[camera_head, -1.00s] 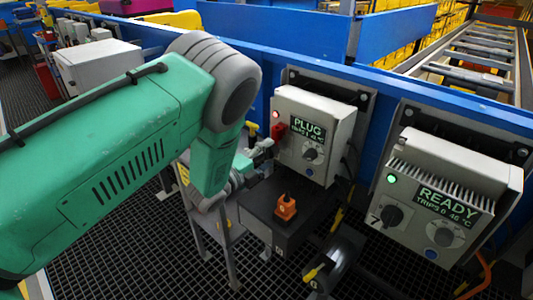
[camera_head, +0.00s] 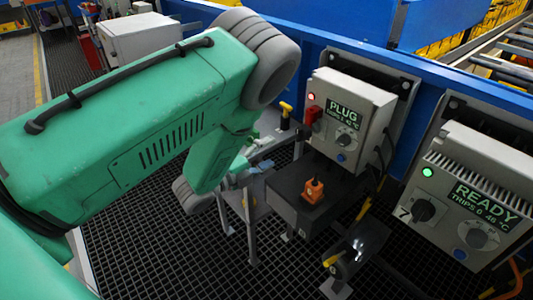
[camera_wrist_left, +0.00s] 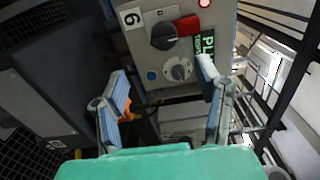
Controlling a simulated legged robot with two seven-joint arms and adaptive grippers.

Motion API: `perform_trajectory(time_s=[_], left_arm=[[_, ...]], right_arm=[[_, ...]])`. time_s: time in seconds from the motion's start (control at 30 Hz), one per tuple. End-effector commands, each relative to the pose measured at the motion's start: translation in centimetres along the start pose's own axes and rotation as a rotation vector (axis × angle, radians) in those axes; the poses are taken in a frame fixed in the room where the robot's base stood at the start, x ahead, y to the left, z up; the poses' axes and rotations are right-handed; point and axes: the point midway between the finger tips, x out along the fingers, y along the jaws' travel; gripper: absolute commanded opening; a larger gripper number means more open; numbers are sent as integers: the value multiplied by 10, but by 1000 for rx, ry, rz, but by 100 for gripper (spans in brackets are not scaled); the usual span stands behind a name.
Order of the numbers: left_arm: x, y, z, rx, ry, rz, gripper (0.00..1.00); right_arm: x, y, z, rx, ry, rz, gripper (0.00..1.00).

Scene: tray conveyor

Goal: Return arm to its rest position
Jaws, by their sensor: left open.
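My left arm is green with grey joints and comes in from the left in the head view. Its gripper (camera_head: 257,160) is partly hidden behind the forearm. In the left wrist view both blue-padded fingers (camera_wrist_left: 168,105) are spread apart with nothing between them. In that view the grey control box marked PLUG (camera_wrist_left: 165,45) lies beyond the fingertips. In the head view the gripper is just left of the dark block (camera_head: 300,215) with the orange plug (camera_head: 313,190) on top. My right gripper is in neither view.
The PLUG box (camera_head: 365,97) has a red light and a red part at its left. A second box reading READY (camera_head: 480,165) shows a green light at right. A blue rail (camera_head: 315,50) runs behind them. Dark grating (camera_head: 190,260) lies open below.

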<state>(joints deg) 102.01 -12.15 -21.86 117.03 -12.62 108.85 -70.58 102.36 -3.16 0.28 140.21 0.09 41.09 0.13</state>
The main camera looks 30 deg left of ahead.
Motion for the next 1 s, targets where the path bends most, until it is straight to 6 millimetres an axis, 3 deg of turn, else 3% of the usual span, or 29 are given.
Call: perform_trajectory(time_s=[0.57, 0.67, 0.77, 0.83, 1.0], left_arm=[[-4, 0, 0, 0, -1, 0, 58], [-8, 8, 1, -42, -22, 34, 58], [-23, 37, 3, -197, -108, 155, 58], [-46, 70, 2, -383, -220, 292, 58], [-139, 151, -29, -908, -623, 643, 58]], right_arm=[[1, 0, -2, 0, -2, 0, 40], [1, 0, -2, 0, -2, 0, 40], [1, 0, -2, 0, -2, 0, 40], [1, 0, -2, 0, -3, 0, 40], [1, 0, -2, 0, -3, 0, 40]])
